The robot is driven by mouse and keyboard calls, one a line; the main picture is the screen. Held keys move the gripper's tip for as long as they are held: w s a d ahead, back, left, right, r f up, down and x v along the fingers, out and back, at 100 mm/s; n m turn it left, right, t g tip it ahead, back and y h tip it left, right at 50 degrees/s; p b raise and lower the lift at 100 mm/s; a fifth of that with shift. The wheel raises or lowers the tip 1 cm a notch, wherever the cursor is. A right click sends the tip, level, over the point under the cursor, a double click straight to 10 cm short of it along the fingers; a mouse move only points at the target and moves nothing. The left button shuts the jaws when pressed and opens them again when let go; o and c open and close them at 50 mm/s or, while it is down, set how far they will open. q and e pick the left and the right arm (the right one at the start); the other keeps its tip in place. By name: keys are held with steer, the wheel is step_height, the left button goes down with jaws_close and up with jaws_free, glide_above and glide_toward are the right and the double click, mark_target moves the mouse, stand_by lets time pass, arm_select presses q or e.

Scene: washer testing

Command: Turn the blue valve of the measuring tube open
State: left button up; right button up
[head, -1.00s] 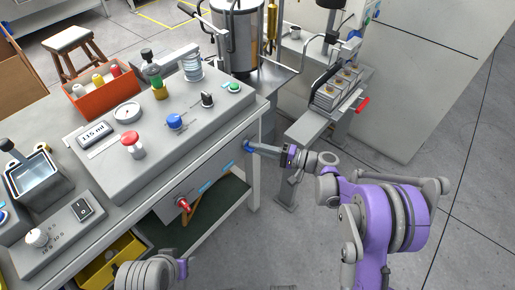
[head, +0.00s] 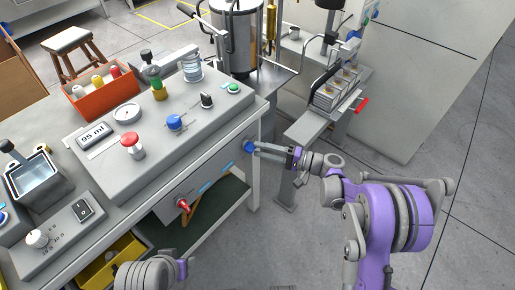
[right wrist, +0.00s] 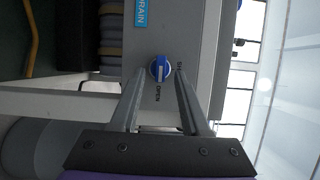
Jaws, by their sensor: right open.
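The blue valve (head: 249,147) is a knob on the bench's front panel, near its right corner. It also shows in the right wrist view (right wrist: 160,68), with a pale bar across it and the word OPEN printed beside it. My right gripper (head: 257,147) is open, its fingertips close to the knob; I cannot tell whether they touch it.
A red valve (head: 184,204) sits lower left on the same panel. The console carries a red button (head: 132,144) and a blue knob (head: 175,122). A side stand (head: 300,129) is just right of the bench. Open floor lies in front.

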arm_select(q)
steer(key=shift+s+r+p, duration=0.1)
steer(key=shift+r+p, duration=0.35)
steer(key=shift+r, duration=0.15)
arm_select(e)
steer(key=v, duration=0.9)
